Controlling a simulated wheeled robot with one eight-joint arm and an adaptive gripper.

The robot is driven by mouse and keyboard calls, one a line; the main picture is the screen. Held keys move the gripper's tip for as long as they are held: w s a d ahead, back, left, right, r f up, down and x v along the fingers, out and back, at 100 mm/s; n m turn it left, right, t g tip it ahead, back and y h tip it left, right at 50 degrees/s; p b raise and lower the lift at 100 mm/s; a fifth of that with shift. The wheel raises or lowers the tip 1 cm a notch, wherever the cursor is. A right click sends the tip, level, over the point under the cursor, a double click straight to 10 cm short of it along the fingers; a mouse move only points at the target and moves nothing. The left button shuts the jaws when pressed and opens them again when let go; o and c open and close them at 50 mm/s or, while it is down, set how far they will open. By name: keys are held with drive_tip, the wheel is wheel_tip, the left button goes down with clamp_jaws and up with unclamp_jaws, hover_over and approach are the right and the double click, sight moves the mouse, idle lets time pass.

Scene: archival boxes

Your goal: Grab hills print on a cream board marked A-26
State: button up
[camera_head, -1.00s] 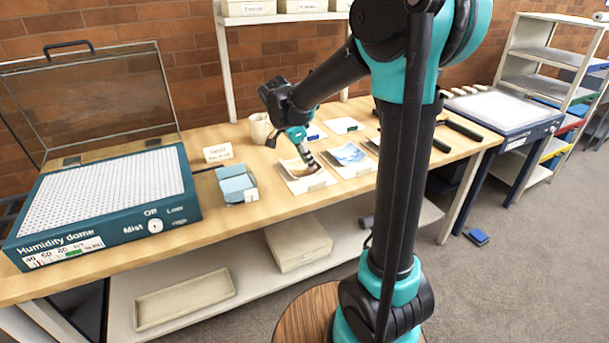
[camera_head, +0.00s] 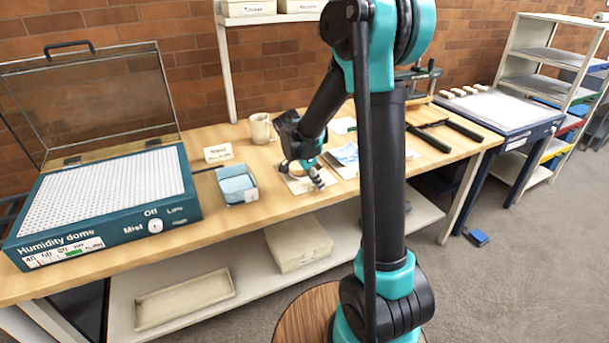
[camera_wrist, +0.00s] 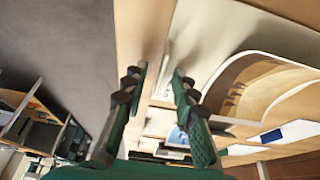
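A cream board (camera_head: 296,186) lies on the bench under my gripper (camera_head: 320,181); the arm hides much of it. In the wrist view the board (camera_wrist: 198,40) fills the upper middle, with a curled tan and brown hills print (camera_wrist: 285,88) rising from it at the right. I cannot read a mark A-26 on it. My gripper also shows in the wrist view (camera_wrist: 155,76), its two fingers apart with a clear gap, low over the board's edge. I cannot tell whether the fingertips touch the board.
A second board with a blue print (camera_head: 345,154) lies close on the right. A blue box (camera_head: 237,184) and a mug (camera_head: 261,128) stand to the left and behind. The humidity dome (camera_head: 110,195) stands open at far left. Black bars (camera_head: 430,138) lie farther right.

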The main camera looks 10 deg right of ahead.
clamp_jaws()
drive_tip(key=shift+r, duration=0.1)
idle(0.3)
